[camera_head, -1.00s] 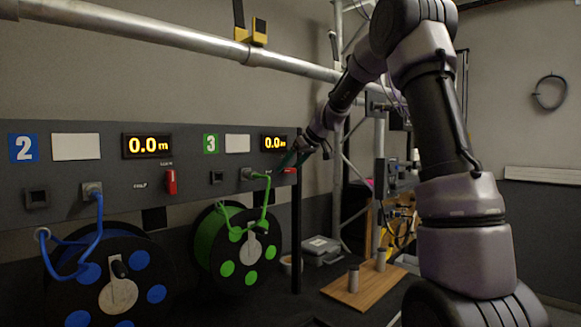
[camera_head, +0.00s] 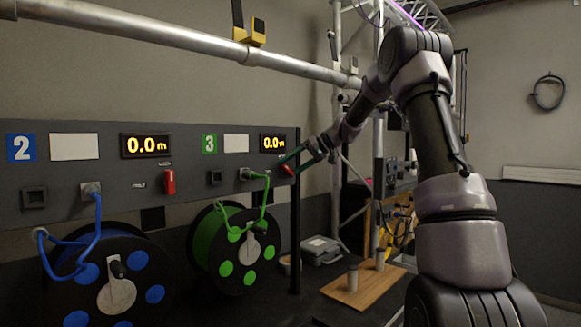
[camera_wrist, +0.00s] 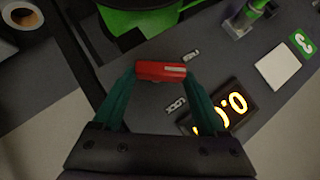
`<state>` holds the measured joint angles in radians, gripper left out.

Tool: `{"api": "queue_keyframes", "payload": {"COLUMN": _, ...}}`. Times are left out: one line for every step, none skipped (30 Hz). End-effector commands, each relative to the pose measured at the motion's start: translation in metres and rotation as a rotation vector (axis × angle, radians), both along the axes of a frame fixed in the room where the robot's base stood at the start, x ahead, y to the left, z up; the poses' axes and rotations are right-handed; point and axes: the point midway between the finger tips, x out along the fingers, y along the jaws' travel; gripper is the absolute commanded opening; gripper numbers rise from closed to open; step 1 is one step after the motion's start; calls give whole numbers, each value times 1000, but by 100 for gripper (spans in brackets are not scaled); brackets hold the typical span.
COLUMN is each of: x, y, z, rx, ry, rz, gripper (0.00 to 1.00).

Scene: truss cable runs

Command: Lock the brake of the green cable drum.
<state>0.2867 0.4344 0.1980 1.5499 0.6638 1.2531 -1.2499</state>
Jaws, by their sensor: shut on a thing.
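The green cable drum (camera_head: 204,241) hangs below the panel section marked with a green 3 (camera_head: 209,143). A green cable (camera_head: 266,192) runs from it to a socket in the panel. My gripper (camera_wrist: 160,73) is shut on the small red brake lever (camera_wrist: 160,70), with one teal finger at each end of it. In the head view, the red lever (camera_head: 288,169) shows at the panel's right end, partly covered by the fingers.
The blue drum (camera_head: 155,257) hangs at left under its own upright red lever (camera_head: 170,182). Both displays (camera_head: 273,144) read 0.0 m. A dark post (camera_head: 296,220) stands close by the panel's right end. A wooden board (camera_head: 370,286) with two grey cylinders lies below.

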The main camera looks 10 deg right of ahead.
Motion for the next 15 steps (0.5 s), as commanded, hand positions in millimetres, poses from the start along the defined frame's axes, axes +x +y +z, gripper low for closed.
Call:
{"api": "queue_keyframes", "payload": {"x": 2, "y": -3, "z": -2, "rx": 37, "ry": 27, "rz": -3, "gripper": 19}}
{"api": "queue_keyframes", "payload": {"x": 2, "y": -3, "z": -2, "rx": 62, "ry": 41, "rz": -3, "gripper": 19}}
{"api": "queue_keyframes", "payload": {"x": 2, "y": -4, "z": -3, "rx": 93, "ry": 62, "rz": -3, "gripper": 19}}
{"api": "queue_keyframes", "payload": {"x": 2, "y": -5, "z": -3, "rx": 117, "ry": 79, "rz": -3, "gripper": 19}}
{"api": "queue_keyframes", "payload": {"x": 2, "y": -5, "z": -3, "rx": 139, "ry": 94, "rz": -3, "gripper": 19}}
{"api": "queue_keyframes", "payload": {"x": 3, "y": -5, "z": -4, "rx": 172, "ry": 116, "rz": -2, "gripper": 19}}
{"api": "queue_keyframes", "payload": {"x": 3, "y": -6, "z": -4, "rx": 197, "ry": 133, "rz": -3, "gripper": 19}}
{"api": "queue_keyframes", "payload": {"x": 3, "y": -6, "z": -4, "rx": 220, "ry": 148, "rz": -4, "gripper": 19}}
{"api": "queue_keyframes", "payload": {"x": 4, "y": -6, "z": -5, "rx": 252, "ry": 168, "rz": -3, "gripper": 19}}
{"api": "queue_keyframes", "payload": {"x": 4, "y": -7, "z": -6, "rx": 275, "ry": 184, "rz": -3, "gripper": 19}}
{"api": "queue_keyframes", "payload": {"x": 4, "y": -7, "z": -6, "rx": 299, "ry": 201, "rz": -2, "gripper": 19}}
{"api": "queue_keyframes", "payload": {"x": 4, "y": -7, "z": -6, "rx": 330, "ry": 220, "rz": -3, "gripper": 19}}
{"api": "queue_keyframes", "payload": {"x": 4, "y": -8, "z": -7, "rx": 354, "ry": 238, "rz": -3, "gripper": 19}}
{"api": "queue_keyframes", "payload": {"x": 5, "y": -8, "z": -8, "rx": 378, "ry": 253, "rz": -3, "gripper": 19}}
{"api": "queue_keyframes", "payload": {"x": 5, "y": -8, "z": -8, "rx": 409, "ry": 274, "rz": -3, "gripper": 19}}
